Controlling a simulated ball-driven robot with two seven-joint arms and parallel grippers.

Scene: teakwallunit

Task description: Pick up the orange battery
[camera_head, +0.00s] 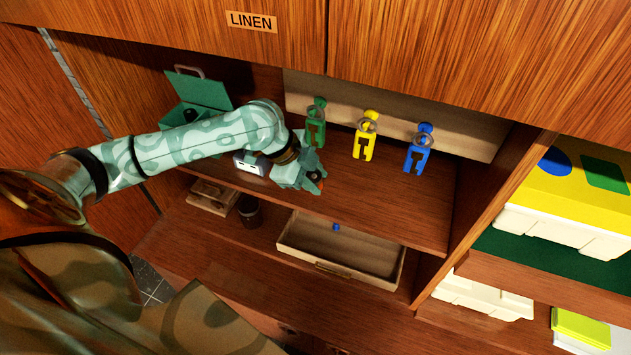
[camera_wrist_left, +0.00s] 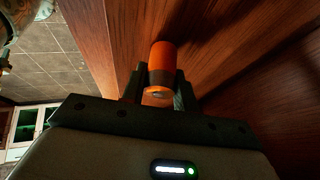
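The orange battery (camera_wrist_left: 161,58) is an orange cylinder with a dark band, between the two fingers of my left gripper (camera_wrist_left: 161,82) in the left wrist view. The fingers lie close against its sides, and the gripper looks shut on it. In the head view, my left gripper (camera_head: 315,180) is at the front of the middle shelf, and only a small orange patch of the battery (camera_head: 318,176) shows at its tip. I cannot tell whether the battery touches the shelf. My right gripper is not in view.
Green, yellow and blue tags (camera_head: 364,140) hang on the back board. A green open box (camera_head: 197,95) stands behind my left arm. Below are an open drawer tray (camera_head: 375,255) with a small blue item and a dark jar (camera_head: 250,211). The shelf right of the gripper is clear.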

